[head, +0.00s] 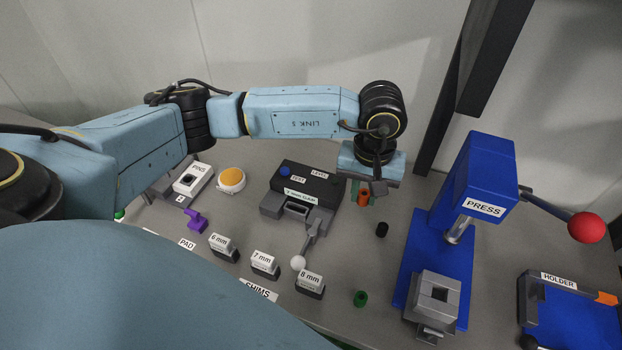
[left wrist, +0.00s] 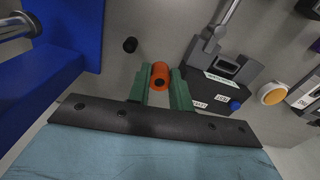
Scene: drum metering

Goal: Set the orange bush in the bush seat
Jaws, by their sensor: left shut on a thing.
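The orange bush (head: 363,198) is a short hollow cylinder between the green fingers of my left gripper (head: 362,190). In the left wrist view the orange bush (left wrist: 159,75) sits at the fingertips, gripped on both sides. I cannot tell whether it touches the table. The blue press (head: 487,170) stands to the right of the gripper. A grey block (head: 420,289) with a square opening stands at the press's front, under its ram. No label marks the bush seat, so I cannot tell for sure which part it is. My right gripper is not in view.
A black bush (head: 382,229) and a green bush (head: 360,298) stand on the table near the gripper. A dark gauge box (head: 303,182) with a lever is to the left. Shim blocks (head: 265,264) line the front. A blue holder (head: 575,325) is at right.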

